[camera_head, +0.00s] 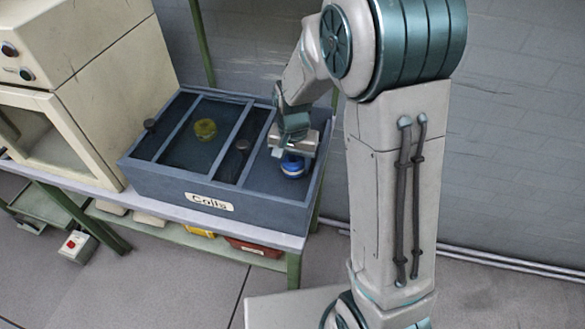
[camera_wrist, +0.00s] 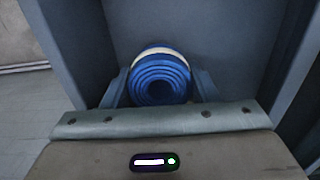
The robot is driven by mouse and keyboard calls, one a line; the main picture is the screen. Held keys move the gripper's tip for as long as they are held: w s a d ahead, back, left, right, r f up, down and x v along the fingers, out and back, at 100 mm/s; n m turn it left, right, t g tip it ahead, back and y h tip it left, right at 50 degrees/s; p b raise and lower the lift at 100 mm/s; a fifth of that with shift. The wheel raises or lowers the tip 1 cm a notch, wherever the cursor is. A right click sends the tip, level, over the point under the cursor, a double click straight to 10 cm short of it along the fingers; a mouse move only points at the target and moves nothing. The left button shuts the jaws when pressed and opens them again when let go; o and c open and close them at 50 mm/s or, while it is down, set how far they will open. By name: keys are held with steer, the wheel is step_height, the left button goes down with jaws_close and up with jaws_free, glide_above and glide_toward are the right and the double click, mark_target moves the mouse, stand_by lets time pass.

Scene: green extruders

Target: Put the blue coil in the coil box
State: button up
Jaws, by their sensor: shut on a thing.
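The blue coil (camera_wrist: 160,78) has a pale band around it and sits between the two fingers of my gripper (camera_wrist: 158,90) in the wrist view. In the head view the blue coil (camera_head: 293,166) shows just below my gripper (camera_head: 290,152), inside the right compartment of the coil box (camera_head: 160,190). My gripper is shut on it. The box is blue-grey, open on top and labelled on its front. I cannot tell whether the coil touches the box floor.
Dark knobs stand on the box's inner parts. A cream machine (camera_head: 90,90) stands close on the left. The box rests on a bench (camera_head: 270,236) with a yellow and a red bin below.

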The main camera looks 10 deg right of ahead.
mark_target(293, 170)
steer(key=shift+f, duration=1.5)
steer(key=shift+f, duration=0.25)
steer(key=o, duration=1)
steer(key=shift+r, duration=0.15)
